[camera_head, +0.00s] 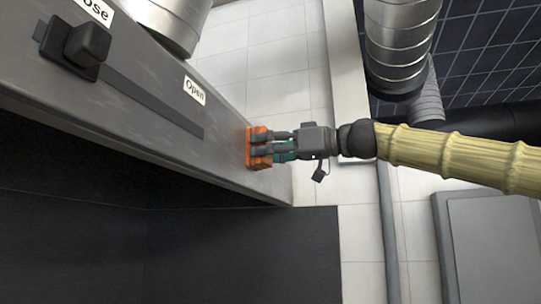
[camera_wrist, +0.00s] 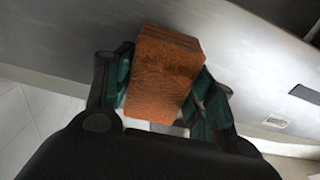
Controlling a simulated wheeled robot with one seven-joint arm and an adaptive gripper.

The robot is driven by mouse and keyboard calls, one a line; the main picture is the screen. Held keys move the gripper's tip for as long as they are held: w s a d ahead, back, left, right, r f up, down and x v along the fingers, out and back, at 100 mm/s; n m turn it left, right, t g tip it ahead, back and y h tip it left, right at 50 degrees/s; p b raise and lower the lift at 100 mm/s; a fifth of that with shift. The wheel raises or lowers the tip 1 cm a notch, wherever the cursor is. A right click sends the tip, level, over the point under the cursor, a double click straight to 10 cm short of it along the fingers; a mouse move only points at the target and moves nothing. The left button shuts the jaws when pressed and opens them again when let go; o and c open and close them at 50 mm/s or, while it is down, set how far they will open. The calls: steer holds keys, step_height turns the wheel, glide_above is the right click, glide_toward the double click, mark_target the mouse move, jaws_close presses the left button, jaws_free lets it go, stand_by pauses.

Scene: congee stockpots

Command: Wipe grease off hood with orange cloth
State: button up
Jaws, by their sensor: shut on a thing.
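The orange cloth (camera_head: 259,148) is a thick, block-shaped piece in the head view. It also fills the middle of the wrist view (camera_wrist: 164,75). My gripper (camera_head: 278,148) is shut on the cloth, with dark fingers and green pads on either side of it. The hood (camera_head: 150,110) is a long grey metal body with a slanted front face. The cloth is at the front face near its right end and appears to touch it; the exact contact is hidden. The hood surface (camera_wrist: 60,35) behind the cloth looks grey with faint smudges in the wrist view.
A black slider knob (camera_head: 86,45) sticks out of the hood's face, with a slot and an "Open" label (camera_head: 195,90) to its right. Silver ducts (camera_head: 400,45) hang at the upper right. A grey box (camera_head: 495,245) is on the tiled wall at lower right.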

steer(key=shift+s+a+b, duration=0.15)
steer(key=shift+s+a, duration=0.05)
steer(key=shift+s, duration=0.25)
steer(key=shift+s+a+b, duration=0.15)
steer(key=shift+s+a, duration=0.05)
steer(key=shift+s, duration=0.25)
steer(key=shift+d, duration=0.2)
steer(key=shift+b+v, duration=0.5)
steer(key=shift+v, duration=2.35)
steer(key=shift+v, duration=1.4)
